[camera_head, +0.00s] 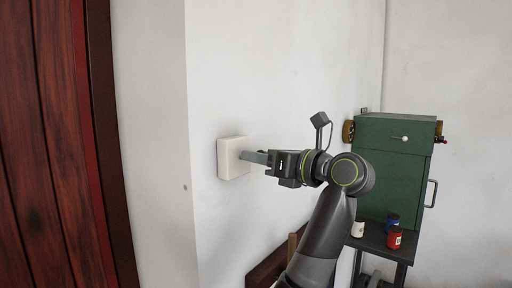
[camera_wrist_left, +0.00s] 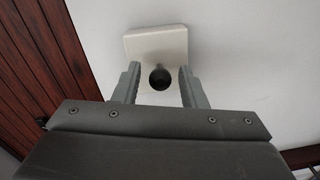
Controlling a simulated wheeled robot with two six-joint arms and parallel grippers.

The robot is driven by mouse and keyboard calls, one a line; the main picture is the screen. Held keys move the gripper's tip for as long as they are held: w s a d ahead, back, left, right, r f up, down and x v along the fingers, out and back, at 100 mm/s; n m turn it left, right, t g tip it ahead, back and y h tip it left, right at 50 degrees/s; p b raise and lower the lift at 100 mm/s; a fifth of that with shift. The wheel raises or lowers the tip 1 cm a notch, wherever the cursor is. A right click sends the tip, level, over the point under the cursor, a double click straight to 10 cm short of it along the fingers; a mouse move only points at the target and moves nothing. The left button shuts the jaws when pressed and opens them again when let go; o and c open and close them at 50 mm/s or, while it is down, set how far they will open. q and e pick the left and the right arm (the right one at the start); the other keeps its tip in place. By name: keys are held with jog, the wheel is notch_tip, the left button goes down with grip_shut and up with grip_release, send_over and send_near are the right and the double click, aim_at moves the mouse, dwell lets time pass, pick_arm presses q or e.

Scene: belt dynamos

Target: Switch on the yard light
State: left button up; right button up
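A white switch box (camera_head: 231,158) is fixed to the pale wall, and it also shows in the left wrist view (camera_wrist_left: 156,42). A round black knob (camera_wrist_left: 159,78) sticks out from the box's face in the left wrist view. In the head view the knob is hidden by my gripper. My left gripper (camera_head: 246,156) points at the box with its fingertips at or very near its face. In the left wrist view its two fingers stand apart, one on each side of the knob, with a visible gap to it on both sides. My right gripper is in neither view.
A dark red wooden door (camera_head: 50,150) stands at the left. A green cabinet (camera_head: 395,165) stands at the right, with a red bottle (camera_head: 394,238), a white one (camera_head: 357,229) and a blue one (camera_head: 392,220) on a dark stand before it. The wall around the box is bare.

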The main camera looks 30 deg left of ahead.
pick_arm(q)
jog(key=shift+w+a, duration=0.1)
jog(key=shift+a, duration=0.65)
grip_shut()
jog(key=shift+r+h+p, duration=0.4)
jog(key=shift+p, duration=0.4)
jog(key=shift+a+h+p, duration=0.1)
jog(key=shift+h+p, duration=0.45)
jog(key=shift+h, duration=0.15)
